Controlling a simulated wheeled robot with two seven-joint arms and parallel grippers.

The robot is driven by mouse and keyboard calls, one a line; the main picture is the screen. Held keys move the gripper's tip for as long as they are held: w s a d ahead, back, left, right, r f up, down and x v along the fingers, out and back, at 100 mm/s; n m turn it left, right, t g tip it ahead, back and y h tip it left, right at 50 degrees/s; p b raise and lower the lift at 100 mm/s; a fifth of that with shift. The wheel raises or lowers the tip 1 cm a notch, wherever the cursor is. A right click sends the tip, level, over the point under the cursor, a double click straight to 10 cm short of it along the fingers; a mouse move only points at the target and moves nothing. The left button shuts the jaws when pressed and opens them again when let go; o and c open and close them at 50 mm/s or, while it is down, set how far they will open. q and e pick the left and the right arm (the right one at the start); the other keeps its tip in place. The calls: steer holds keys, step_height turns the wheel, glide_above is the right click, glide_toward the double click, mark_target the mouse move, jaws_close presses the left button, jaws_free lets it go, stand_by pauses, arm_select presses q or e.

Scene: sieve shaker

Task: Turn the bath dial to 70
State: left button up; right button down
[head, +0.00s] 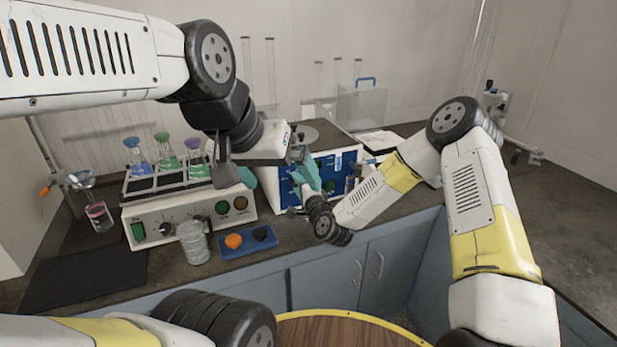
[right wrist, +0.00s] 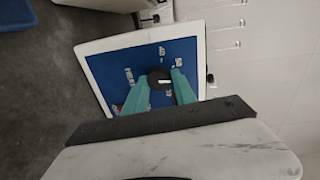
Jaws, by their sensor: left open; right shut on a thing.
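The bath appears to be the white-cased unit with a blue front panel (head: 328,165) at the back centre in the head view. The right wrist view shows this blue panel (right wrist: 122,66) close up, with a round black dial (right wrist: 158,79) bearing a white mark. White labels surround the dial, too small to read surely. My right gripper (right wrist: 160,88) has its teal fingers on either side of the dial, shut on it. In the head view the dial is hidden behind the gripper. My left gripper (head: 270,170) is open and empty, left of the panel and above the bench.
A white control unit (head: 190,219) with a rack of coloured flasks stands to the left. A dark mat (head: 82,279) lies bare at the front left.

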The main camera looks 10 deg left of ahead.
steer(key=m, duration=0.4)
steer(key=m+y, duration=0.1)
steer(key=m, duration=0.7)
steer(key=shift+d+f+m+g, duration=0.1)
steer(key=shift+f+m+g, duration=0.15)
steer(key=shift+m+g, duration=0.05)
stand_by(0.3)
steer(key=c, duration=1)
jaws_free()
steer(key=shift+r, duration=0.1)
steer(key=v, duration=0.7)
steer(key=shift+s+d, duration=0.25)
steer(key=shift+s, duration=0.05)
